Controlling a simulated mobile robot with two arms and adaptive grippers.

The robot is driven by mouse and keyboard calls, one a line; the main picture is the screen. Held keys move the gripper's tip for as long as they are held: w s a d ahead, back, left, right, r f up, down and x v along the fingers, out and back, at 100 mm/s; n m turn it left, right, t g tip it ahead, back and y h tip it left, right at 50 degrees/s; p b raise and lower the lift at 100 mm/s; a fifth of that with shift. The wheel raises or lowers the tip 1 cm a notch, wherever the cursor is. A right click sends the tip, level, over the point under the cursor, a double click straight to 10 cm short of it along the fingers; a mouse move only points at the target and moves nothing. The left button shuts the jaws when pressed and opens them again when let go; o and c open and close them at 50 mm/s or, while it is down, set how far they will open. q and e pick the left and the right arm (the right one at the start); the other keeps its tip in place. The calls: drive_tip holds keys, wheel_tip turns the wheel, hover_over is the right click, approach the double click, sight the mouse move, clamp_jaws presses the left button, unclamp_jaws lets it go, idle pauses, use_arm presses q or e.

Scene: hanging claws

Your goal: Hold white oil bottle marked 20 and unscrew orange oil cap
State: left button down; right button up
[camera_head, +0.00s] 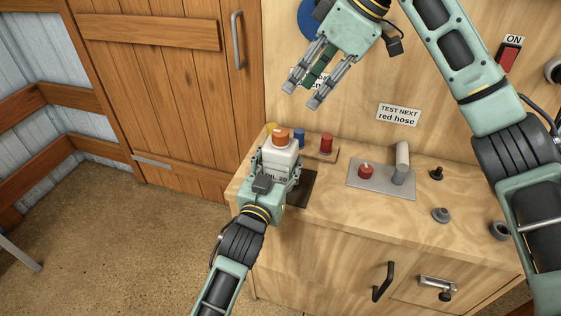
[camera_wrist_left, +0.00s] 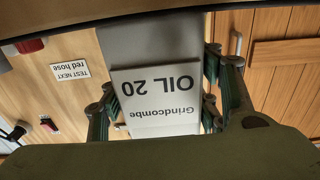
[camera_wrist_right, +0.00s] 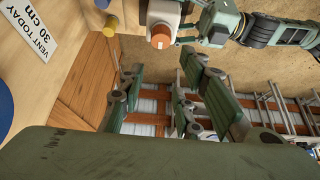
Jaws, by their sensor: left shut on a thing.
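The white oil bottle (camera_head: 281,157) stands upright at the left end of the wooden bench, with its orange cap (camera_head: 281,134) on top. Its label reads "Grindcombe OIL 20" in the left wrist view (camera_wrist_left: 160,92). My left gripper (camera_head: 276,160) is shut around the sides of the bottle. My right gripper (camera_head: 302,88) is open and empty, above and a little right of the cap, apart from it. The right wrist view shows the orange cap (camera_wrist_right: 160,36) on the bottle beyond the spread right fingers (camera_wrist_right: 170,100).
Yellow (camera_head: 271,128), blue (camera_head: 299,137) and red (camera_head: 326,144) caps stand behind the bottle. A metal plate (camera_head: 372,185) with a red knob and grey lever is to the right. A dark mat (camera_head: 302,193) lies beside the bottle. The wooden panel rises behind.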

sight(280, 131)
drive_tip(key=shift+o, duration=0.6)
drive_tip(key=shift+o, duration=0.9)
drive_tip(key=shift+a+f, duration=0.1)
drive_tip(key=shift+a, duration=0.1)
drive_tip(key=shift+o, duration=0.8)
drive_tip(key=a+f+h, duration=0.2)
drive_tip(key=a+f+g, duration=0.1)
drive_tip(key=shift+w+a+f+h, duration=0.3)
drive_tip(key=shift+w+a+h, duration=0.05)
drive_tip(key=shift+w+h, duration=0.05)
drive_tip(key=shift+w+a+f+h, duration=0.15)
drive_tip(key=shift+w+f+h, duration=0.05)
drive_tip(key=shift+f+h, duration=0.25)
drive_tip(key=shift+w+f, duration=0.1)
drive_tip(key=shift+f, duration=0.4)
drive_tip(key=shift+w+a+f, duration=0.1)
drive_tip(key=shift+a+f, duration=0.1)
drive_tip(key=shift+f, duration=1)
drive_tip(key=shift+a+f, duration=0.15)
drive_tip(key=shift+f, duration=1.05)
drive_tip(key=shift+w+a+f, duration=0.1)
drive_tip(key=shift+a+f, duration=0.1)
drive_tip(key=shift+f, duration=1)
